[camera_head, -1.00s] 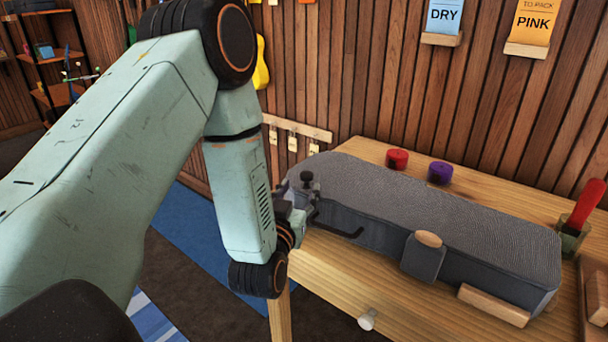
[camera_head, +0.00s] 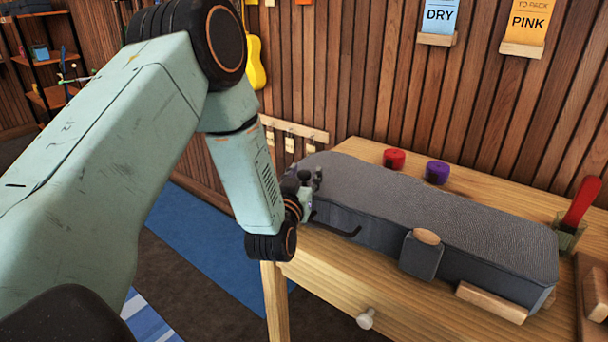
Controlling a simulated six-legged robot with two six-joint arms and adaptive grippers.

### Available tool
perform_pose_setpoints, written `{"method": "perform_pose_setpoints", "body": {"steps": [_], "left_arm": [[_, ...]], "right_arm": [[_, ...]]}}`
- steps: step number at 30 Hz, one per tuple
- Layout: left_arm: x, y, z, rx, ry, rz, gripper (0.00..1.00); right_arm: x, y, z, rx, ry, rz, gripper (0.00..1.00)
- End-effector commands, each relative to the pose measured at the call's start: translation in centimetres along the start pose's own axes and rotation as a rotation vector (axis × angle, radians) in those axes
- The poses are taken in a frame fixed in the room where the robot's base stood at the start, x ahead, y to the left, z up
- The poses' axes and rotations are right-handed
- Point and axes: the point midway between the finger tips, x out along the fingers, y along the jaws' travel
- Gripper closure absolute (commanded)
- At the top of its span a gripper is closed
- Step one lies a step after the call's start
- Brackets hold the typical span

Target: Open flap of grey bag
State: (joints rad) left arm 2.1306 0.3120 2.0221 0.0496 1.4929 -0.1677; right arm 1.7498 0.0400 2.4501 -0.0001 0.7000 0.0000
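My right gripper is out of view.
A red roll (camera_head: 394,159) and a purple roll (camera_head: 437,172) stand behind the bag. A wooden block (camera_head: 491,302) is against its front right. A holder with a red-handled item (camera_head: 581,203) stands at right. The table's front has a white knob (camera_head: 366,319).

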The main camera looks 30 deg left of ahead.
Motion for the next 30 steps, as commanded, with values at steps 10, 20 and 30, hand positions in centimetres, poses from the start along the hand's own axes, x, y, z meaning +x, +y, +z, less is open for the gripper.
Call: {"method": "perform_pose_setpoints", "body": {"steps": [10, 20, 30], "left_arm": [[-0.04, 0.04, 0.02, 0.0, -0.001, 0.001, 0.91], [-0.06, 0.03, 0.03, 0.0, -0.001, 0.001, 1.0], [-0.04, 0.05, -0.24, 0.003, -0.008, 0.001, 1.0]], "right_arm": [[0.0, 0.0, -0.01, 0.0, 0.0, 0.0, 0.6], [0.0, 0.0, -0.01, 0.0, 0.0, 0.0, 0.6], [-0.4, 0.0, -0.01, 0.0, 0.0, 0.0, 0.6]]}}
